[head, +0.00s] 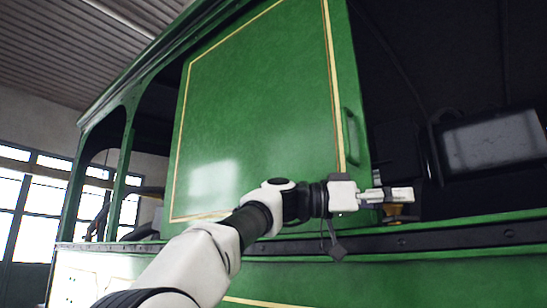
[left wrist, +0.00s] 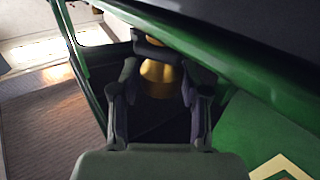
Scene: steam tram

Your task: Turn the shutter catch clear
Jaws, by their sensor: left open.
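The green shutter panel (head: 262,115) with cream lining stands in the tram's side opening, with a green handle (head: 352,132) at its right edge. My left gripper (head: 402,194) is at the panel's lower right corner, pointing right. A brass piece (head: 394,211), which looks like the shutter catch, shows just below its fingers, partly hidden. In the left wrist view the open fingers (left wrist: 158,92) stand on either side of the brass piece (left wrist: 157,76). A dark bar (left wrist: 150,48) crosses above the brass. I cannot tell whether the fingers touch it. My right gripper is not in view.
A dark sill rail (head: 440,238) runs under the shutter along the green tram side (head: 420,275). Right of the shutter the opening is dark, with a grey box-like fitting (head: 490,142) inside. Windows (head: 40,210) show at the far left.

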